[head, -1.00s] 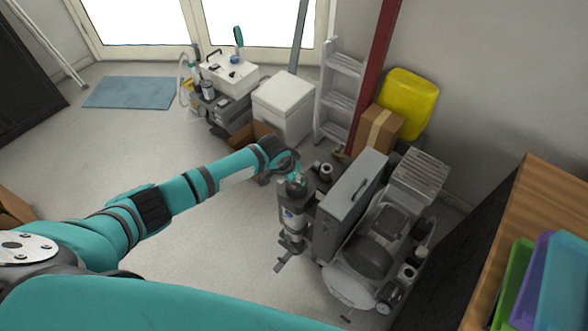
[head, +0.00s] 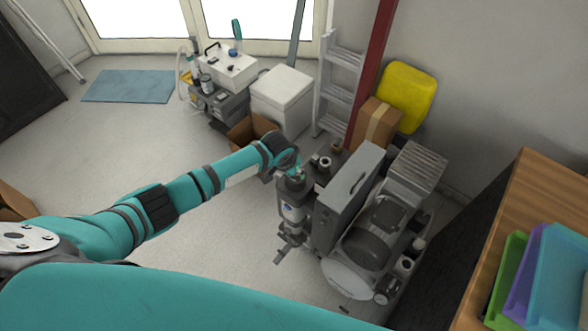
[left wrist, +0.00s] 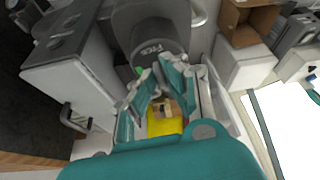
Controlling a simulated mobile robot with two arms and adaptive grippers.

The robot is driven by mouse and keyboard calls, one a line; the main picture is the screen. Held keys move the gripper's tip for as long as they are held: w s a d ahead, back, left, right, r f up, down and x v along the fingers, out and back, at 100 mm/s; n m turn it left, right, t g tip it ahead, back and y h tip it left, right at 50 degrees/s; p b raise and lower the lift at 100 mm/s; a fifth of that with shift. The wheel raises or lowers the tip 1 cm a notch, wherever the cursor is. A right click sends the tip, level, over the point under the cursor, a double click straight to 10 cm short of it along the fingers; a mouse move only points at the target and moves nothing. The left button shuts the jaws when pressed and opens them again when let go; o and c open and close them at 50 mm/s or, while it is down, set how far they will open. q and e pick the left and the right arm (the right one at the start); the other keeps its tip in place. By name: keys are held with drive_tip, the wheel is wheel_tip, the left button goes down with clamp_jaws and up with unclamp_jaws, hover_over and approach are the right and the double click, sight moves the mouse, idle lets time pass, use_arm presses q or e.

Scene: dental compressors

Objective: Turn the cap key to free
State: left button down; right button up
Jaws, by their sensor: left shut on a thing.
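The compressor unit's upright grey cylinder (head: 291,213) stands at the front left of the machines, with a dark cap (head: 293,184) on top. The dark cap also fills the upper middle of the left wrist view (left wrist: 150,42), with raised lettering on it. My left gripper (head: 298,170) is at the top of this cap, its arm reaching in from the left. In the left wrist view the teal fingers (left wrist: 163,98) come together beside the cap, shut on the cap key, which they mostly hide. A small green spot shows at the cap's edge. The key's angle cannot be read.
A grey metal case (head: 350,200) and a large compressor (head: 375,240) stand close on the cylinder's right. An open cardboard box (head: 250,132) and a white box (head: 283,100) stand behind. Clear floor lies to the left.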

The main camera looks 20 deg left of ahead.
idle(0.4)
use_arm(q)
drive_tip(key=c, duration=1.4)
unclamp_jaws()
drive_tip(key=shift+r, duration=0.1)
drive_tip(key=v, duration=1.1)
drive_tip(key=shift+s+a+r, duration=0.1)
drive_tip(key=shift+s+r, duration=0.2)
drive_tip(key=shift+r, duration=0.05)
